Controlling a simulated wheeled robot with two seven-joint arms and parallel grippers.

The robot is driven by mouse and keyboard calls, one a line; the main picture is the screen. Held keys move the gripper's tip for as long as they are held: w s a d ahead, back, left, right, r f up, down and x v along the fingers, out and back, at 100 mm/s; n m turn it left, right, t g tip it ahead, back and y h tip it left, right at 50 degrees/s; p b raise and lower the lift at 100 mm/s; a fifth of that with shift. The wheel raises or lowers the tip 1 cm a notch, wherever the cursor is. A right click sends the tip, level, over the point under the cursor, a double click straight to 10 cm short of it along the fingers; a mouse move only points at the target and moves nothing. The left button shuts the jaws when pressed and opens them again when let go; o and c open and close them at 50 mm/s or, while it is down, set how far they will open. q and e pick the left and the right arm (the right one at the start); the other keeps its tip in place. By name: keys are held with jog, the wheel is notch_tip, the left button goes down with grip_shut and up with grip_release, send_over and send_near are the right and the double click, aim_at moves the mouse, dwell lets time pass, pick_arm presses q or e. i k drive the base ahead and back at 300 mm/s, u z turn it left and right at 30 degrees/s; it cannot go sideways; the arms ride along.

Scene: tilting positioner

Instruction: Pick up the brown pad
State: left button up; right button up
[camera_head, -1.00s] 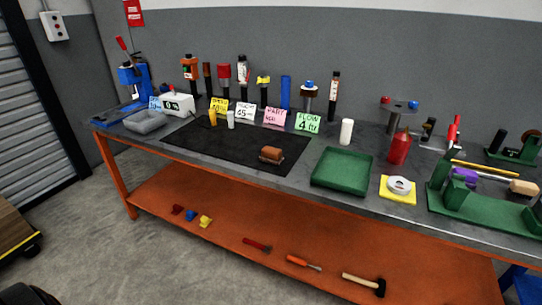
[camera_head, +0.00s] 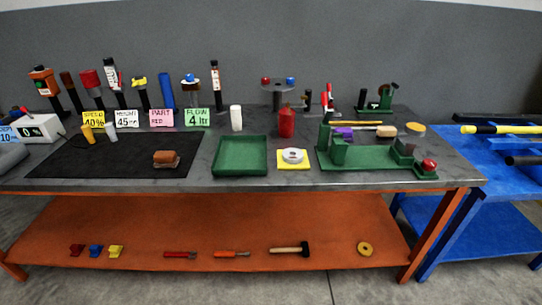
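A brown block-like piece (camera_head: 166,158) lies on the black mat (camera_head: 70,160), near the mat's front right; it fits the brown pad best. A paler tan block (camera_head: 386,131) sits at the back of the green fixture (camera_head: 365,158) on the right of the bench. I cannot tell for certain which one is called the pad. Neither of my grippers is in view, and nothing touches the brown piece.
A green tray (camera_head: 241,174), a yellow pad with a white ring (camera_head: 293,157) and a red bottle (camera_head: 286,123) stand right of the mat. Upright tools and cards line the back. An orange shelf (camera_head: 210,230) lies below. A blue table (camera_head: 500,170) adjoins on the right.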

aim_at(163, 159)
jog(key=z, duration=1.45)
jog(key=i, duration=1.3)
jog(key=u, duration=2)
